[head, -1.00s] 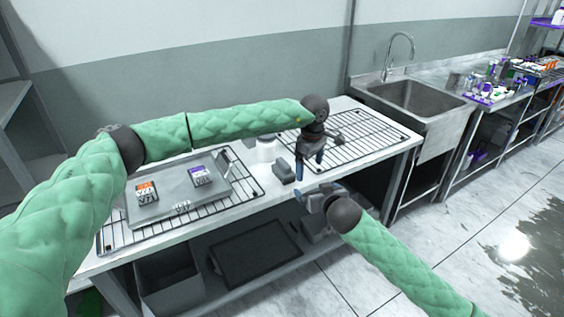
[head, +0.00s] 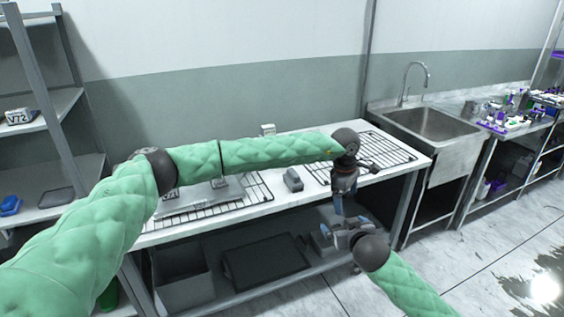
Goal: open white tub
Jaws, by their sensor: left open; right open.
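The white tub (head: 268,130) stands toward the back of the white table, and only its top shows above my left forearm; the rest is hidden. My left gripper (head: 338,207) points down, open and empty, over the table's front edge, to the right of the tub and apart from it. My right gripper (head: 327,232) is open and empty, lower, in front of the table edge and just below the left one.
A small grey block (head: 293,181) lies on the table (head: 283,204) between two black wire racks. A metal tray (head: 200,203) rests on the left rack, partly behind my arm. A sink (head: 432,122) stands right; shelves (head: 52,110) stand left.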

